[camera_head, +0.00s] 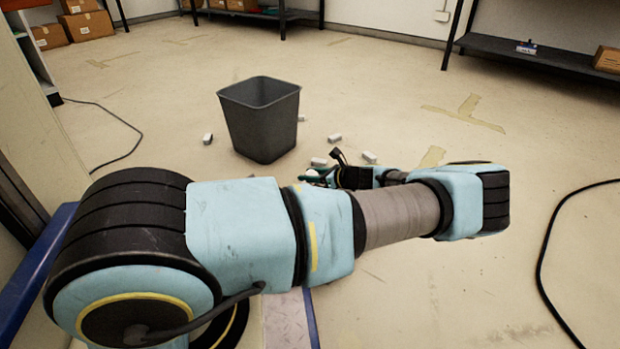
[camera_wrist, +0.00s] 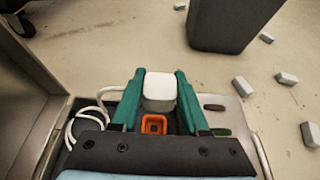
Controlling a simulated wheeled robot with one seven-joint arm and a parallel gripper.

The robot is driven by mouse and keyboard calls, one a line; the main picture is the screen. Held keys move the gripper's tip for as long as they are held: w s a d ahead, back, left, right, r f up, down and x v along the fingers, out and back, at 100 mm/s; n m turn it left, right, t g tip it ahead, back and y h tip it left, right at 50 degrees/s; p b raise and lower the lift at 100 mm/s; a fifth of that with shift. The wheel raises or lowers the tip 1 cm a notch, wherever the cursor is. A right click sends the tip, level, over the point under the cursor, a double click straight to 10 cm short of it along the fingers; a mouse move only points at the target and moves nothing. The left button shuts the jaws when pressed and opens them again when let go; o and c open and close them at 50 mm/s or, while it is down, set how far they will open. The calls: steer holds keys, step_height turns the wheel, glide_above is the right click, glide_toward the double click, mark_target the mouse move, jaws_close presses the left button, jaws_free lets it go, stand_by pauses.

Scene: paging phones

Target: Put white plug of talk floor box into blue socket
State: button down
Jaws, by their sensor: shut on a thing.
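My gripper (camera_wrist: 160,76) has teal fingers closed on the sides of a white plug (camera_wrist: 159,91) with a rounded, boxy body. A white cable (camera_wrist: 83,118) loops to the left of the fingers. An orange-red square socket (camera_wrist: 154,124) shows between the fingers, just below the plug in the wrist view. A grey metal plate (camera_wrist: 245,122), apparently part of the floor box, lies under the gripper, mostly hidden by it. I cannot make out a blue socket. In the head view my gripper (camera_head: 316,177) is small and partly hidden by my arm.
A dark grey bin (camera_head: 262,120) stands on the floor beyond my gripper. Several small white blocks (camera_head: 335,138) lie around it. A black cable (camera_head: 550,240) curves on the right floor. Shelves (camera_head: 530,52) stand at the back. A metal cabinet side (camera_wrist: 25,110) is close on the left.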

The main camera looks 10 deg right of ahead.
steer(key=s+d+p, duration=0.1)
steer(key=s+d, duration=0.7)
steer(key=shift+s+d, duration=0.15)
steer(key=shift+s, duration=0.2)
stand_by(0.4)
steer(key=shift+s+d+p, duration=0.3)
steer(key=shift+s+d, duration=0.5)
steer(key=shift+s, duration=0.05)
steer(key=shift+f, duration=0.25)
steer(key=shift+f+b, duration=2.85)
steer(key=shift+f, duration=1.5)
steer(key=shift+f, duration=0.35)
steer(key=shift+c, duration=1.7)
jaws_free()
